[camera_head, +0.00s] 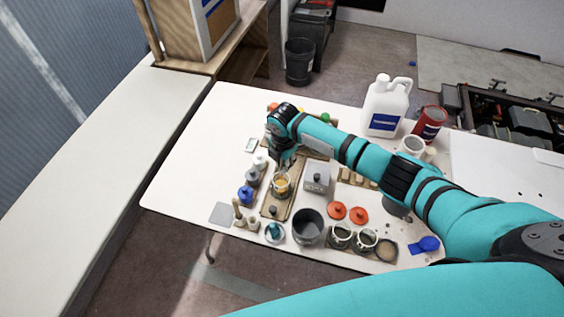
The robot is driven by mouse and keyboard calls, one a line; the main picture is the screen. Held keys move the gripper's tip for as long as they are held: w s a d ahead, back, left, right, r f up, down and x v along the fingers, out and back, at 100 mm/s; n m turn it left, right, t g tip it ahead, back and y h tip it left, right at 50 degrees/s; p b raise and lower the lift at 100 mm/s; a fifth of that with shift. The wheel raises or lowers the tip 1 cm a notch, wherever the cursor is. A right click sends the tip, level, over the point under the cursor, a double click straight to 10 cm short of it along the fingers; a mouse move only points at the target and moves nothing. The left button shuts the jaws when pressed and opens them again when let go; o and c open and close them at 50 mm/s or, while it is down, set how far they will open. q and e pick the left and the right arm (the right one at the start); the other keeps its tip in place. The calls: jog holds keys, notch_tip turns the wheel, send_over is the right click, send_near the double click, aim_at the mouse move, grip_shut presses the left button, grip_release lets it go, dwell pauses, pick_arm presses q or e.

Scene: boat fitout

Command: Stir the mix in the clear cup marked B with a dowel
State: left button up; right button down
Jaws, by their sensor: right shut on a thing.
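A clear cup (281,185) with a yellow-orange mix stands on a brown board (270,210) on the white table; its marking is too small to read. My right gripper (285,160) points down just above and behind this cup. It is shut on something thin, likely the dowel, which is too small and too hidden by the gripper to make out. I cannot tell whether its tip is in the mix. My left gripper is not in view.
A dark pot (308,226), several jars and red lids (358,214) are in front. A white jug (386,106) and red can (429,123) stand at the back right. The table's left end is clear.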

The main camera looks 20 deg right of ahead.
dwell(0.4)
jog(key=shift+r, duration=1.95)
